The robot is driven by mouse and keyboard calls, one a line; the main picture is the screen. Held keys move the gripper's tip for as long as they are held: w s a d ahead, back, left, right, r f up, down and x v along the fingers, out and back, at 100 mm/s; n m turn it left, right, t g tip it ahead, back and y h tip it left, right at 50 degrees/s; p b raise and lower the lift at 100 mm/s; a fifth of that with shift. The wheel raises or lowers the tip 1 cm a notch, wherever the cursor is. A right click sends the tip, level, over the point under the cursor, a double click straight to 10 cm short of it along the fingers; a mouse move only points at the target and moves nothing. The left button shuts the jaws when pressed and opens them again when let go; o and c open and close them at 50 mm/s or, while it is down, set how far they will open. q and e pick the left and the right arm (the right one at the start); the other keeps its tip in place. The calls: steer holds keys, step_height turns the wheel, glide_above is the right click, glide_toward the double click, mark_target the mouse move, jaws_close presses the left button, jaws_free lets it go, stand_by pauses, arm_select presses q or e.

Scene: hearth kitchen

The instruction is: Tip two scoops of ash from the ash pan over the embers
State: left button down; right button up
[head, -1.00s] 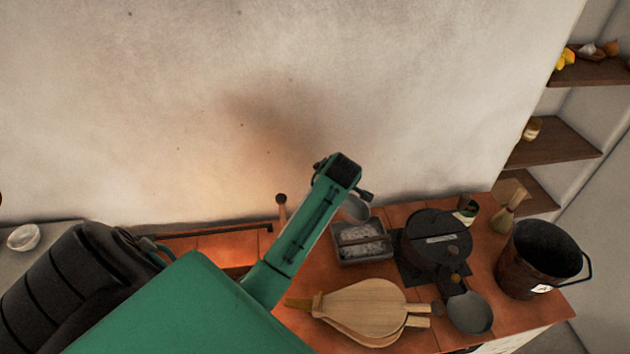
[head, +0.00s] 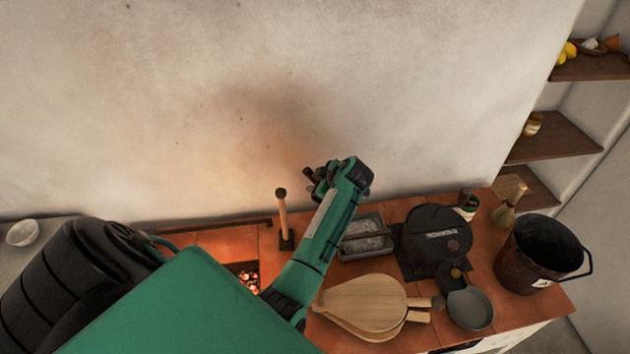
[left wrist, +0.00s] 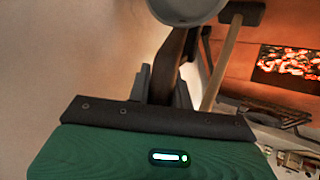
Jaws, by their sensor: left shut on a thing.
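The ash pan (head: 386,248), a dark tray with grey ash, stands on the tiled hearth, partly behind my left arm. The embers (head: 248,277) glow in an opening left of my forearm; they also show at the right of the left wrist view (left wrist: 290,68). My left gripper (head: 317,178) is raised above the hearth near the wall, left of the ash pan. In the left wrist view it is shut on the dark handle of a scoop (left wrist: 187,9), whose pale bowl is cut off by the top edge. I cannot tell whether the bowl holds ash. My right gripper is out of view.
A wooden-handled tool (head: 283,215) stands upright beside the embers. Wooden bellows (head: 365,302) lie in front of the ash pan. A black lidded pot (head: 437,235), a small grey pan (head: 470,309), a brush (head: 508,208) and a bucket (head: 530,275) stand to the right.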

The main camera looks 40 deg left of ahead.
arm_select(q)
steer(key=shift+w+d+f+b, duration=0.1)
steer(key=shift+f+b, duration=1.8)
steer(key=shift+f, duration=0.95)
steer(key=shift+w+d+f+b, duration=0.25)
steer(key=shift+d+f+b, duration=0.05)
steer(key=shift+f+b, duration=0.3)
steer(key=shift+w+d+f+b, duration=0.25)
steer(key=shift+f+b, duration=0.25)
steer(key=shift+f, duration=0.1)
steer(key=shift+w+d+f+b, duration=0.1)
steer(key=shift+w+d+b, duration=0.7)
steer(key=shift+w+d, duration=0.3)
steer(key=shift+w+d+f+b, duration=0.1)
steer(key=shift+w+d+b, duration=0.7)
steer(key=shift+d, duration=0.45)
steer(key=shift+r, duration=0.1)
step_height(320, 180, up, 7)
steer(key=n+t+h+p, duration=0.1)
steer(key=t+h+p, duration=0.1)
steer(key=p, duration=0.4)
steer(key=shift+h, duration=0.5)
step_height(320, 180, up, 8)
steer(key=n+t+h+p, duration=0.1)
steer(key=t+h+p, duration=0.1)
steer(key=p, duration=0.4)
steer(key=shift+t+h+p, duration=0.3)
steer(key=shift+h+p, duration=0.05)
steer(key=shift+h, duration=0.15)
